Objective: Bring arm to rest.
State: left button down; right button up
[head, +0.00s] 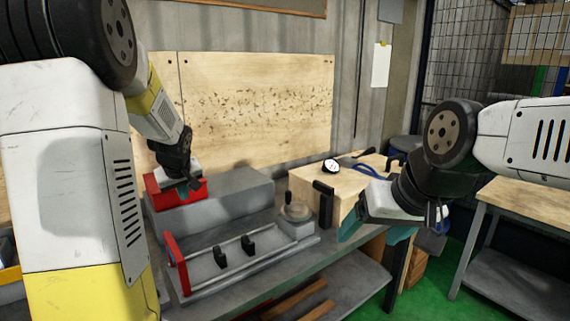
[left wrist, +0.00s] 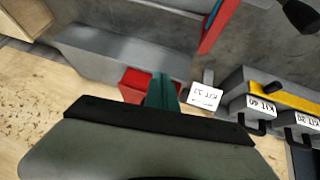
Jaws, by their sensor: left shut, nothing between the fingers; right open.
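My left arm comes in from the left in the head view. Its gripper (head: 189,187) is over the red block at the left end of the grey machine, with the fingers pointing down. In the left wrist view its teal fingers (left wrist: 161,92) are together with nothing between them, in front of a red part (left wrist: 134,86). I cannot tell whether they touch it. My right arm comes in from the right. Its gripper (head: 376,236) has teal fingers apart and empty, in front of the wooden box at the bench's right end.
The grey grinder (head: 220,198) with red end plates stands on the bench (head: 340,240). A wooden box (head: 345,185) carries a dial gauge (head: 331,166). In the left wrist view, grey bins with KIT labels (left wrist: 262,104) stand at the right. A wooden table (head: 530,208) stands at the far right.

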pick_arm(q)
jog(key=s+d+r+m+h, duration=0.1)
jog(key=s+d+r+m, duration=0.1)
jog(key=s+d, duration=0.3)
jog(key=s+d+r+m+h, duration=0.2)
jog(key=s+d, duration=0.3)
jog(key=s, duration=0.8)
jog(key=s+d+r+m+h, duration=0.1)
jog(key=s+d+r+m, duration=0.2)
jog(key=s+d, duration=0.3)
jog(key=s, duration=0.4)
jog(key=shift+m+g+h, duration=0.3)
jog(key=shift+m+h, duration=0.1)
